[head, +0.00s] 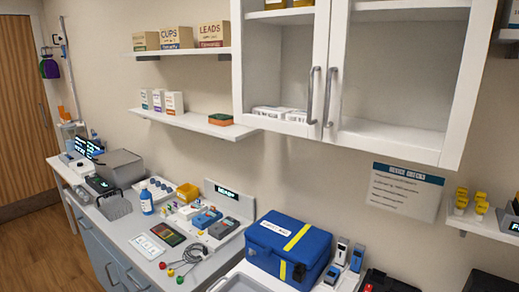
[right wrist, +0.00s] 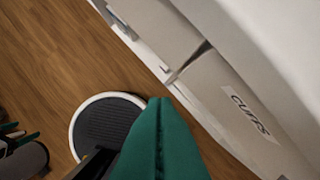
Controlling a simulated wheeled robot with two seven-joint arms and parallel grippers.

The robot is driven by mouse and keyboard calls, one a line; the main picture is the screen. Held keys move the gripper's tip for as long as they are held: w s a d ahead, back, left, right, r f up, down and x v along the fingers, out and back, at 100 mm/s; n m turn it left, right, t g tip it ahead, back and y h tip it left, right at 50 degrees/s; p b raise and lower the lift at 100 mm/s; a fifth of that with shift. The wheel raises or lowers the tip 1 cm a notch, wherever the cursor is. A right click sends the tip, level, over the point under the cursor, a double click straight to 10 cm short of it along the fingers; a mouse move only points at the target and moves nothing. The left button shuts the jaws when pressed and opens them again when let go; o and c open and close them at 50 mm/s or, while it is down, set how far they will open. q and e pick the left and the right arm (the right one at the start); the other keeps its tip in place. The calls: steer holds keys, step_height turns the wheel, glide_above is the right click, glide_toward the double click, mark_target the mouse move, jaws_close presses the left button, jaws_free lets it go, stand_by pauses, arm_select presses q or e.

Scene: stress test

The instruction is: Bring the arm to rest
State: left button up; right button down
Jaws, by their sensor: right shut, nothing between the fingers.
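In the right wrist view my right gripper (right wrist: 160,103) shows as two green fingers pressed together, with nothing between them. It hangs over the wooden floor beside a pale drawer front labelled "CUFFS" (right wrist: 251,116). Its fingertips appear apart from the drawer front. Neither of my grippers shows in the head view, and my left gripper is in neither view.
In the head view a counter (head: 150,268) carries a blue bag with a yellow stripe (head: 288,245), several small devices and a blue bottle (head: 146,204). A white wall cabinet (head: 405,143) and shelves (head: 195,123) hang above.

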step_height(320, 180, down, 15)
steer(key=s+b, duration=0.2)
steer(key=s, duration=0.1)
steer(key=s+d+f+g+b, duration=0.2)
steer(key=s+d+f, duration=0.1)
steer(key=s+f, duration=1.3)
step_height(320, 180, down, 4)
steer(key=shift+s+r, duration=0.1)
steer(key=shift+s, duration=0.1)
steer(key=shift+d, duration=0.1)
